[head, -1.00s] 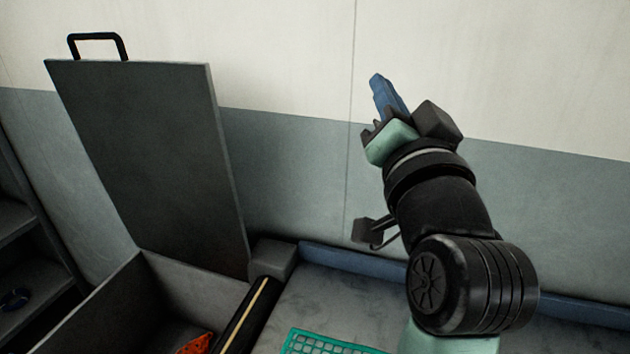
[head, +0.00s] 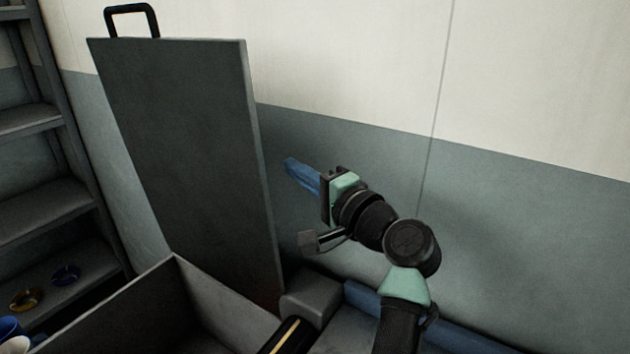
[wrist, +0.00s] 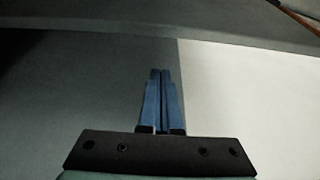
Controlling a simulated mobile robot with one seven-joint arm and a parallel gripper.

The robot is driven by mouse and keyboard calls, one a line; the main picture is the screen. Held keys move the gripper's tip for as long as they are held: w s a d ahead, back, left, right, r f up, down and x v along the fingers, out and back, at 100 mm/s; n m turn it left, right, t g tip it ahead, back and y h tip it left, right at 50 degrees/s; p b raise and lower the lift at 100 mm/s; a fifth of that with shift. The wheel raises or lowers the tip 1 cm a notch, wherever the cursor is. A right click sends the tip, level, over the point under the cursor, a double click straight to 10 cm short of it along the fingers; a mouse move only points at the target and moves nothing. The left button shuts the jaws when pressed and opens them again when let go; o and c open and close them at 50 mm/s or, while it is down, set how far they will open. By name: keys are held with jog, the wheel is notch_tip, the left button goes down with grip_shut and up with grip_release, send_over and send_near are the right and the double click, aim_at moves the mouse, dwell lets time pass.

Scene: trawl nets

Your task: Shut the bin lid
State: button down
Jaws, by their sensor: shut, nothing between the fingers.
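The bin lid (head: 190,150) is a dark grey panel standing upright, wide open, at the back of the grey bin (head: 120,302). A black handle (head: 131,8) sits on the lid's top edge. My gripper (head: 288,165) has blue fingers and is to the right of the lid, in front of the wall, pointing left. In the head view the fingertips are near the lid's right edge; I cannot tell whether they are behind it, and no contact shows. In the wrist view my gripper (wrist: 161,75) has its fingers together with nothing between them. The bin's lower part is cut off by the frame.
Grey shelves (head: 45,210) stand at the left, with a blue ring (head: 66,274) and a yellow ring (head: 25,299) on one shelf. A grey block (head: 312,295) is beside the bin's back right corner. The two-tone wall (head: 520,190) behind is bare.

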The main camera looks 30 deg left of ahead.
jog(key=shift+s+a+f+p, duration=0.1)
jog(key=shift+s+a+p, duration=0.2)
jog(key=shift+s+a, duration=0.4)
jog(key=shift+s+a+p, duration=0.25)
jog(key=shift+s+a, duration=0.15)
jog(key=shift+s, duration=0.45)
